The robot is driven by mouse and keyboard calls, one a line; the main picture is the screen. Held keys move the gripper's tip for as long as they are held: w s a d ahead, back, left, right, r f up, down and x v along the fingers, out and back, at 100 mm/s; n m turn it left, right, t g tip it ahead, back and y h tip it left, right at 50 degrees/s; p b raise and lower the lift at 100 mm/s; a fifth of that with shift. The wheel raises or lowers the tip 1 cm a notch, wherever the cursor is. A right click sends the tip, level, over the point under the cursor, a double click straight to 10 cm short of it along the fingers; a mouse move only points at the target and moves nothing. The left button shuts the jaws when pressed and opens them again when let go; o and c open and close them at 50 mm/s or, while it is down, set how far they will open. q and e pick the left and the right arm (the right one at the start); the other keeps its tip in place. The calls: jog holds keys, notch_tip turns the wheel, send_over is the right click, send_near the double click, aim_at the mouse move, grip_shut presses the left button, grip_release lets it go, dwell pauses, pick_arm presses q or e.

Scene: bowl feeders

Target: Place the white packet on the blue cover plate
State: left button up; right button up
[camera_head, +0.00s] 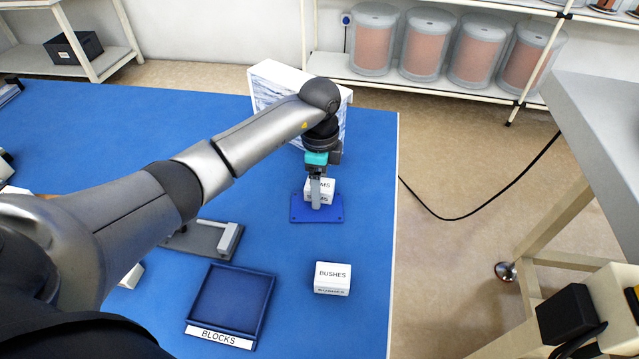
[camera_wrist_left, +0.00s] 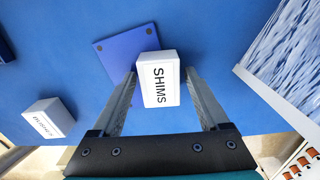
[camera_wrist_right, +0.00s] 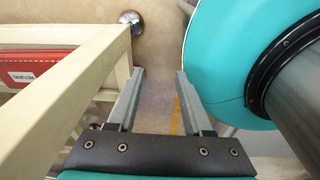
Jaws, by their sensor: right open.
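The white packet lettered SHIMS (camera_head: 327,184) is at the far part of the blue cover plate (camera_head: 300,211) in the head view. In the left wrist view the packet (camera_wrist_left: 158,80) overlaps one corner of the plate (camera_wrist_left: 117,52); I cannot tell whether it rests on it or sits just above. My left gripper (camera_head: 316,204) is over the plate, pointing down. Its fingers (camera_wrist_left: 161,74) stand on either side of the packet with a narrow gap at each side, so it is open around it. My right gripper (camera_wrist_right: 160,72) is open and empty, away from the table.
A white BUSHES box (camera_head: 332,279) and a blue BLOCKS tray (camera_head: 232,301) are nearer on the blue table. A grey fixture (camera_head: 205,240) lies at left. A white block with a patterned face (camera_head: 300,90) stands behind the plate. The table's right edge is close.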

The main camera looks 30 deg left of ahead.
pick_arm(q)
jog(key=shift+o, duration=0.2)
notch_tip(320, 180, up, 6)
jog(key=shift+r+p, duration=0.2)
jog(key=shift+p, duration=0.8)
notch_tip(320, 180, up, 6)
jog(key=shift+p, duration=0.55)
pick_arm(e)
jog(key=shift+g, duration=0.3)
jog(key=s+a+r, duration=0.2)
jog(key=s, duration=0.1)
jog(key=shift+s+a+r, duration=0.1)
jog(key=shift+a+r, duration=0.2)
jog(key=shift+r, duration=0.1)
jog(key=shift+w+d, duration=0.15)
jog(key=shift+w, duration=0.05)
